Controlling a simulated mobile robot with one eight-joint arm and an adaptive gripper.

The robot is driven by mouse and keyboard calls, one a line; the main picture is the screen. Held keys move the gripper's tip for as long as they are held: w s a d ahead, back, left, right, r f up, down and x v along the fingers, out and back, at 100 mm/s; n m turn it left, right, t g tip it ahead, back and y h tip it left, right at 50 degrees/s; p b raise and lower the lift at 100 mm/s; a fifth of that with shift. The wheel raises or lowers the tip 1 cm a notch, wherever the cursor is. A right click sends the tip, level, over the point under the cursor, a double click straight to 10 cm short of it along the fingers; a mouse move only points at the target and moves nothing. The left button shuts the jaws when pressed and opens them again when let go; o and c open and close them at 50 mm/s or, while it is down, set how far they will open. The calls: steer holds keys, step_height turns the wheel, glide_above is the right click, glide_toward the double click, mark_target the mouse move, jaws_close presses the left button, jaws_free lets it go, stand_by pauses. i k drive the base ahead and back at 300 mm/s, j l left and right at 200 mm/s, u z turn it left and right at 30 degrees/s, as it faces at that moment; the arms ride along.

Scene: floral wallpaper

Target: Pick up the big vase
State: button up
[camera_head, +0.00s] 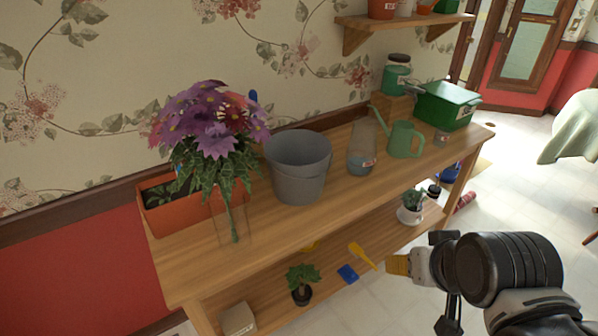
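Two clear glass vessels stand upright on the wooden potting table, and I cannot tell for sure which is the big vase. The left glass vase (219,229) is a clear, straight-sided one with a bunch of purple and red flowers (213,130) in it, near the table's front left. The other glass vessel (361,160) is taller than the watering can beside it and has a bluish lower part. My gripper (425,290) is at the lower right, in front of the table and apart from both. Its finger opening does not show clearly.
The table top (320,222) also holds an orange planter (165,218), a grey bucket (299,170), a green watering can (404,140) and a green box (445,106). Small plants and tools lie on the lower shelf (270,297). A wall shelf (400,21) hangs above. Floor is open at right.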

mark_target(361, 152)
steer(key=i+l, duration=0.8)
steer(key=l, duration=0.15)
